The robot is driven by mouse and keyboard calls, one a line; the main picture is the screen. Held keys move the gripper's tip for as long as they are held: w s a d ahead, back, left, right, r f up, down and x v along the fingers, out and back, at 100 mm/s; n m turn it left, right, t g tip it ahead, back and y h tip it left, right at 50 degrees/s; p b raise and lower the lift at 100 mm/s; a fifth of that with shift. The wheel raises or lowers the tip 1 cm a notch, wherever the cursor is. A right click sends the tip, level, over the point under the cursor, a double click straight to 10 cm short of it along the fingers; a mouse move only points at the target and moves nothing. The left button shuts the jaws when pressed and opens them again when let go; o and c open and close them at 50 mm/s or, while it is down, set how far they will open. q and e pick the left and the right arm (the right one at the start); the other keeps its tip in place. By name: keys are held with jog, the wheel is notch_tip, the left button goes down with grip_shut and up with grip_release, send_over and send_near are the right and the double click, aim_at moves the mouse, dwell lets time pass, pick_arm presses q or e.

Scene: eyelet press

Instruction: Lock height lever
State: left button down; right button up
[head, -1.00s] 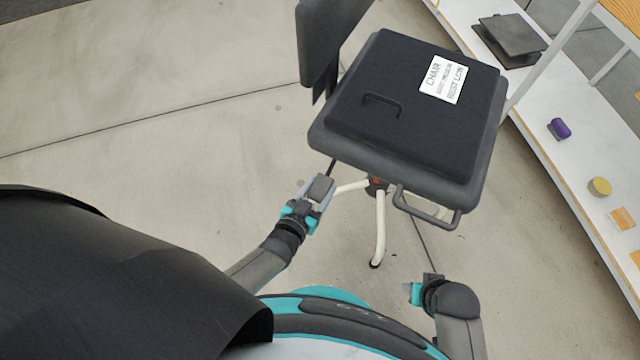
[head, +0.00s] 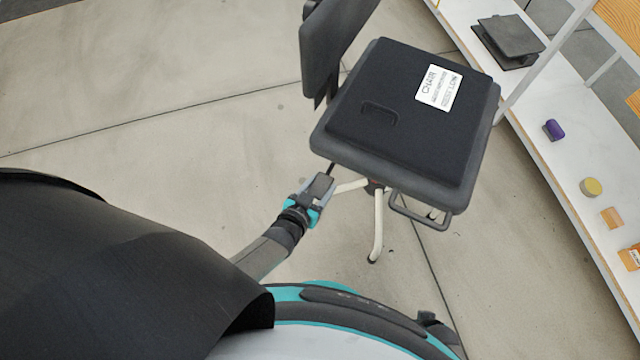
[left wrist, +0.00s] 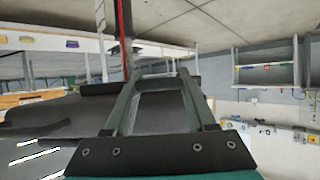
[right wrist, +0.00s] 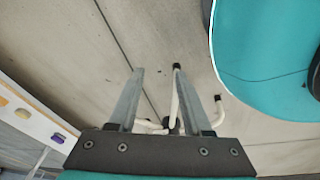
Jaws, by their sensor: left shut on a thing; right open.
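The chair has a black seat (head: 400,120) with a white label (head: 438,88) on top. A thin dark lever (head: 331,169) shows below the seat's left front edge. My left gripper (head: 323,183) is at the lever's outer end and is shut on it; the grip is partly hidden in the head view. In the left wrist view its fingers (left wrist: 158,74) reach forward around a dark part. My right gripper (right wrist: 159,70) is open and empty, with the chair's pale legs (right wrist: 175,100) beyond its fingers. Its fingers are not visible in the head view.
A dark backrest (head: 325,50) stands at the seat's left. A metal loop handle (head: 420,217) sticks out under the seat front. A white bench (head: 565,165) at the right holds a purple item (head: 553,130) and a yellow disc (head: 591,187). The floor at left is clear.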

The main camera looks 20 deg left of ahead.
pick_arm(q)
jog(key=shift+w+d+r, duration=0.1)
jog(key=shift+w+r, duration=0.15)
jog(key=shift+r, duration=0.35)
pick_arm(e)
jog(key=shift+s+d+f, duration=0.15)
jog(key=shift+s+d, duration=0.15)
jog(key=shift+s, duration=0.2)
pick_arm(q)
jog(key=c, duration=0.6)
grip_release()
jog(key=o, duration=0.4)
jog(key=shift+s+f, duration=0.1)
jog(key=shift+s, duration=0.05)
jog(key=shift+s, duration=0.2)
